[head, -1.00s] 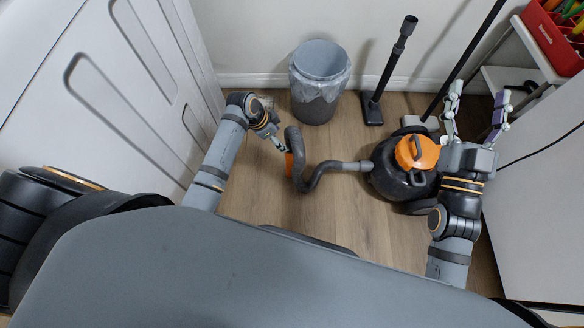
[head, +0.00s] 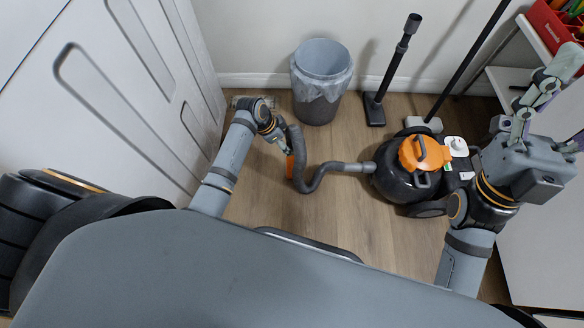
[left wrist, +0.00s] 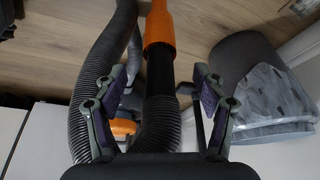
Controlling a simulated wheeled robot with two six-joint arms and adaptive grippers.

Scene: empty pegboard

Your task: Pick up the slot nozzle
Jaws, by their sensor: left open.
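No part is clearly recognisable as the slot nozzle; a black nozzle foot (head: 374,108) under an upright tube stands against the back wall. My left gripper (head: 282,142) is low over the floor beside the vacuum's grey hose (head: 303,178). In the left wrist view my left gripper (left wrist: 158,85) is open, its fingers on either side of a black tube with an orange end (left wrist: 158,25); I cannot tell whether they touch it. My right gripper (head: 552,95) is raised at the right, near the shelf; its fingers overlap in view and the frame edge cuts them.
A black and orange vacuum cleaner (head: 424,155) stands on the wooden floor. A lined grey bin (head: 320,80) is at the back wall; it also shows in the left wrist view (left wrist: 265,100). A red box (head: 553,28) sits on the right shelf. White cabinetry (head: 110,90) borders the left.

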